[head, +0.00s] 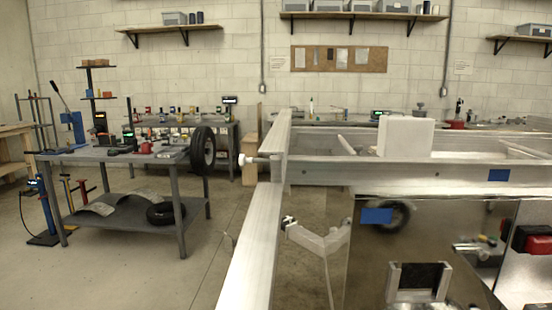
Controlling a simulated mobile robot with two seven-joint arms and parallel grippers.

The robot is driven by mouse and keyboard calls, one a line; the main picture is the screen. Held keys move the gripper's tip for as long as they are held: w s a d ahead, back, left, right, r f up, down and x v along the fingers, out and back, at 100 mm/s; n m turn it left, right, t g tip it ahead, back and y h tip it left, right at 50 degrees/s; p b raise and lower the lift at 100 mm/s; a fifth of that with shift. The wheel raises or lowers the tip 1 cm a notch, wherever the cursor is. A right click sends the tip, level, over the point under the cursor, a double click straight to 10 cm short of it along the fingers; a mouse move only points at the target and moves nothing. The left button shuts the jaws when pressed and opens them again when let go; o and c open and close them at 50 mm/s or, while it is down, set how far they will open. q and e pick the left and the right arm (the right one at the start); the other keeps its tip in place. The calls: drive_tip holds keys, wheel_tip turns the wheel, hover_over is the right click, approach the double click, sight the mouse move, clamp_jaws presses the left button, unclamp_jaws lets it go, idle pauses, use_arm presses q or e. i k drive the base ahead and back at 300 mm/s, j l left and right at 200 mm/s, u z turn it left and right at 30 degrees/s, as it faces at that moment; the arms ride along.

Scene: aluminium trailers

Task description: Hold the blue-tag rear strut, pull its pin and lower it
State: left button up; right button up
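A pale aluminium trailer frame (257,245) fills the right half of the head view, with a long rail running toward me and a cross rail behind. One blue tag (377,215) is on a shiny upright panel below the cross rail. Another blue tag (499,175) is on the cross rail at right. A white-knobbed pin (244,160) sticks out to the left at the frame corner. A pale angled bar (318,240) with a dark end sits below the cross rail; I cannot tell whether it is the strut. Neither of my grippers can be made out.
A white block (405,136) stands at the cross rail. A grey workbench (115,156) with tools and an upright tyre (203,150) is at left. A red and black box (532,240) is at far right. The floor between bench and trailer is clear.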

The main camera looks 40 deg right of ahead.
sight(243, 160)
drive_tip(key=i+j+z, duration=0.15)
drive_tip(key=z, duration=0.2)
drive_tip(key=i+j+z, duration=0.1)
drive_tip(key=z, duration=0.25)
drive_tip(key=i+j+z, duration=0.1)
drive_tip(key=j+z, duration=0.25)
drive_tip(key=i+j+z, duration=0.15)
drive_tip(key=j+z, duration=0.75)
drive_tip(key=i, duration=0.05)
